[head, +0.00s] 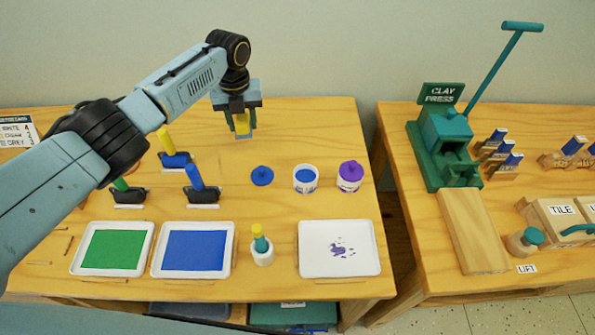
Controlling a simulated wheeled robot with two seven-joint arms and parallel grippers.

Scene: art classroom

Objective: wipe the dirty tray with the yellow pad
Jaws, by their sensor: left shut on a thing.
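The dirty tray (311,265) is white, with purple smears near its middle, and lies at the front right of the left table. My left gripper (240,130) is shut on the yellow pad (242,122), which shows between its fingers. It holds the pad above the back part of the table, up and to the left of the dirty tray and well apart from it. The fingers hide part of the pad. My right gripper is not in view.
A green-filled tray (113,249) and a blue-filled tray (194,251) lie at the front left. A small cup (263,257) holds a yellow and teal tool beside the dirty tray. Paint tubs (305,185) stand behind it. A clay press (445,140) is on the right table.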

